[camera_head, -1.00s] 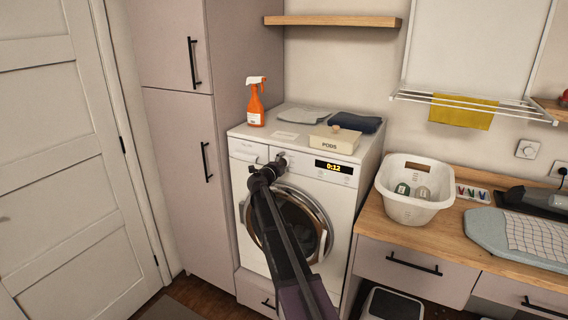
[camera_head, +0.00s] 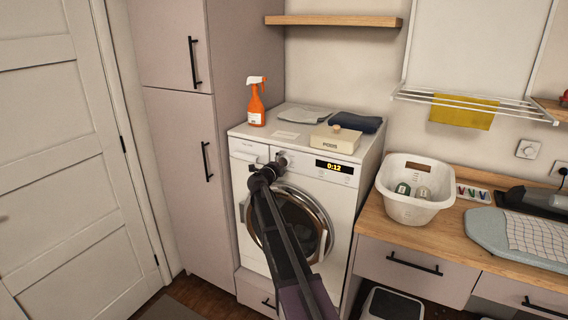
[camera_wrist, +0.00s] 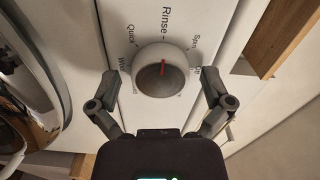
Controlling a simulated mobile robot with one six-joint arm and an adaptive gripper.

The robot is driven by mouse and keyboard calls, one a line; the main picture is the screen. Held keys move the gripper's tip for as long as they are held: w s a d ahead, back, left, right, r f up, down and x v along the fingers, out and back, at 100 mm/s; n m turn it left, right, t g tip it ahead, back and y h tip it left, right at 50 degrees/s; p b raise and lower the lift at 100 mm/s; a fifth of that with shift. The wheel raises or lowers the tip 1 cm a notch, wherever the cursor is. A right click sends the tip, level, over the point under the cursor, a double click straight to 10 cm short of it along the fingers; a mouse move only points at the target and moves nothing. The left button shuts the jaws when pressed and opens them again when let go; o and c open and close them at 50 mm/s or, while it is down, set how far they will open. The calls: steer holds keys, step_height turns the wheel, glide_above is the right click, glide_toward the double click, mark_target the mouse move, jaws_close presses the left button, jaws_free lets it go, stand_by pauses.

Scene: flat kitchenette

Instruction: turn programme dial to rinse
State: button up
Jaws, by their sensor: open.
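The programme dial (camera_wrist: 160,72) is a round knob with a pale rim, a grey face and a red pointer line. In the wrist view the red line points up the picture, close to the word Rinse (camera_wrist: 167,22). My gripper (camera_wrist: 157,82) is open, with one finger on each side of the dial and visible gaps between. In the head view my gripper (camera_head: 271,170) is at the upper front of the white washing machine (camera_head: 340,205), and the dial (camera_head: 282,160) shows just behind it.
The machine's display (camera_head: 334,167) reads 0:12. A pods box (camera_head: 335,140), folded cloths and an orange spray bottle (camera_head: 256,105) stand on top. A tall cabinet (camera_head: 180,180) is close on the left. A white basket (camera_head: 410,205) stands on the counter at right.

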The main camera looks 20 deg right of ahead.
steer(key=v, duration=1.2)
steer(key=shift+s, duration=0.1)
stand_by(0.5)
steer(key=s+a+f+n+g+y+p, duration=0.1)
steer(key=s+a+f+n+g+y, duration=0.2)
steer(key=s+f+n, duration=0.45)
steer(key=s+a+f+n+g+y, duration=0.1)
steer(key=s+f+n+g+y, duration=0.25)
steer(key=s, duration=0.65)
steer(key=s+a+f+n+g+y, duration=0.2)
steer(key=s+a+n+y, duration=0.2)
steer(key=s+a+n, duration=0.2)
steer(key=s+a+f+n+g+y+p, duration=0.1)
steer(key=s+a+f+n+g+y, duration=0.1)
steer(key=s+a+n, duration=0.5)
steer(key=s+f+n+y, duration=0.1)
steer(key=s+n, duration=0.1)
steer(key=s, duration=0.1)
steer(key=shift+s+a+n+y, duration=0.15)
steer(key=shift+s+n+y, duration=0.2)
steer(key=shift+n, duration=0.05)
steer(key=shift+f+g, duration=0.1)
steer(key=shift+g, duration=0.15)
